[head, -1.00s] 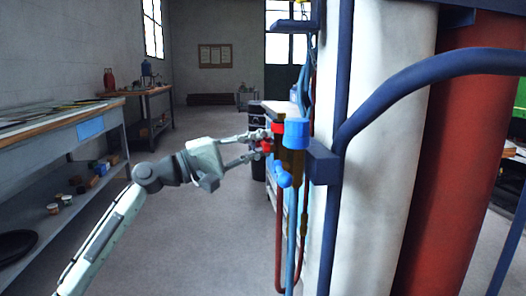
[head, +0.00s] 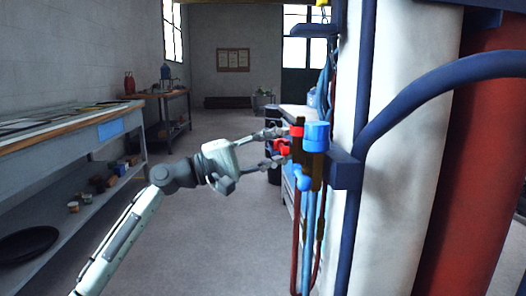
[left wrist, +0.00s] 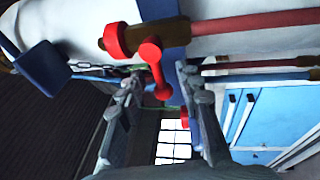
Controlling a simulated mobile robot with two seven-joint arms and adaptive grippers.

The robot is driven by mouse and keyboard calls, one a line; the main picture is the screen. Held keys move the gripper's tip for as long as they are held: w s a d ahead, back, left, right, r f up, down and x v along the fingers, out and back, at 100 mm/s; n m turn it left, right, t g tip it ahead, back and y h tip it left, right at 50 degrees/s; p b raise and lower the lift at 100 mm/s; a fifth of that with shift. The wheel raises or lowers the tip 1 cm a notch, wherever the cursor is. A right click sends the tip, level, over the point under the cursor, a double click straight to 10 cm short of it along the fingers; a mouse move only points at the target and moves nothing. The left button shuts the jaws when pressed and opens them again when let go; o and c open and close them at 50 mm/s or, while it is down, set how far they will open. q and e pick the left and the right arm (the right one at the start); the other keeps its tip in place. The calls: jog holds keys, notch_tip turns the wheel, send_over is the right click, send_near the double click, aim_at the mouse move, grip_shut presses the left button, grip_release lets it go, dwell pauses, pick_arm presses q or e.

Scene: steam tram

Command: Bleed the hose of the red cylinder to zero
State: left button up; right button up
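The red cylinder (head: 480,150) stands upright at the right in the head view, behind a blue frame tube. A red-capped fitting (head: 297,131) with a red handle (head: 281,147) stands at the left of the blue frame; a red hose (head: 296,245) hangs below. My left gripper (head: 276,147) is open around the red handle. In the left wrist view the red handle (left wrist: 157,68) lies between the two spread fingers (left wrist: 160,90), with gaps on both sides. A blue-capped fitting (head: 317,136) with a blue handle (head: 301,177) is just to the right. My right gripper is out of view.
A white cylinder (head: 405,150) stands beside the red one, with the blue tube frame (head: 358,120) in front. A workbench (head: 75,135) runs along the left. The floor (head: 215,220) between is clear.

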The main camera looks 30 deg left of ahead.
pick_arm(q)
jog(key=v, duration=1.1)
jog(key=shift+s+a, duration=0.15)
